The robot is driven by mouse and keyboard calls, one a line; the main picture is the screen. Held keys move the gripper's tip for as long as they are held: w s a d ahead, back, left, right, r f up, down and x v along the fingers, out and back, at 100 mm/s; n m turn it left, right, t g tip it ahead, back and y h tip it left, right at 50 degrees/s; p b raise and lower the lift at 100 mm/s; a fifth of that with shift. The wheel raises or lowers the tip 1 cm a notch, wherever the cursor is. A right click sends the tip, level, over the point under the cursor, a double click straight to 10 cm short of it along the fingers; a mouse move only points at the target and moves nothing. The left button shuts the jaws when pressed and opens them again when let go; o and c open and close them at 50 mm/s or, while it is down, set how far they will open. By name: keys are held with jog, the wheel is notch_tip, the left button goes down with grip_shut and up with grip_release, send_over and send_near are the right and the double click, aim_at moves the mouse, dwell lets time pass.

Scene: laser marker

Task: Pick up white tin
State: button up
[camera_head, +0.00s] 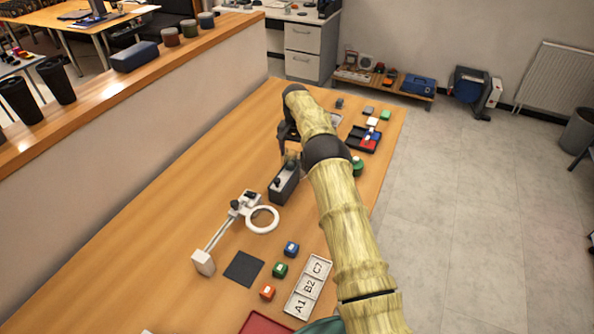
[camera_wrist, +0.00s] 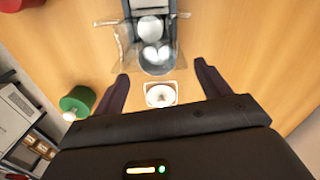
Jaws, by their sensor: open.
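My gripper (camera_wrist: 161,68) is open, its two dark fingers spread apart with nothing held between them. In the wrist view a small pale, square-edged item with a round white top (camera_wrist: 160,95) lies between the fingers, apart from both; it may be the white tin. In the head view my gripper (camera_head: 288,138) hangs over the table at the far end of my arm, just beyond a dark grey block-shaped device (camera_head: 284,187). I cannot make out the white tin in the head view; my arm and gripper cover part of that area.
A grey device with white round parts (camera_wrist: 152,57) stands beyond the fingertips. A green tin (camera_wrist: 77,103) is left of the gripper. A ring magnifier (camera_head: 262,219), dark mat (camera_head: 243,268), labelled tray (camera_head: 308,288) and black tray (camera_head: 363,140) are on the table. The table's left side is clear.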

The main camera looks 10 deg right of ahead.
jog(key=shift+f, duration=0.15)
jog(key=shift+s+d+f+p, duration=0.15)
jog(key=shift+f+p, duration=0.8)
jog(key=shift+f, duration=1.65)
jog(key=shift+c, duration=0.3)
jog(key=c, duration=1.2)
jog(key=shift+o, duration=0.2)
jog(key=shift+r, duration=0.2)
notch_tip(320, 180, up, 18)
jog(key=p, duration=0.1)
jog(key=shift+p, duration=0.4)
jog(key=shift+f, duration=0.15)
